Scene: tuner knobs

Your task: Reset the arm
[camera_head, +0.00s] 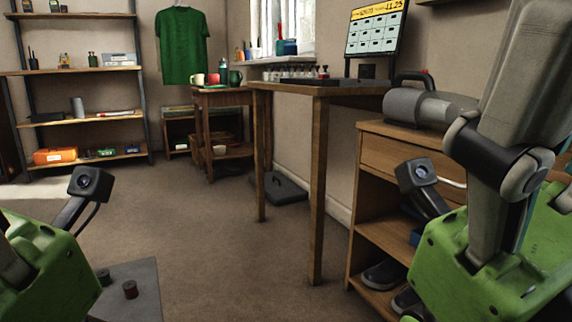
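Neither my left gripper nor my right gripper shows in the head view. My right arm, with light grey links and a black joint band, is folded upright at the right edge. What either hand holds or touches is hidden.
A wooden table (318,91) stands in the middle, close to a wooden cabinet (385,152) at right. A grey cylinder (430,106) shows above the cabinet. A shelf rack (80,70) and a small side table (222,98) stand behind. Open floor (215,225) lies centre-left.

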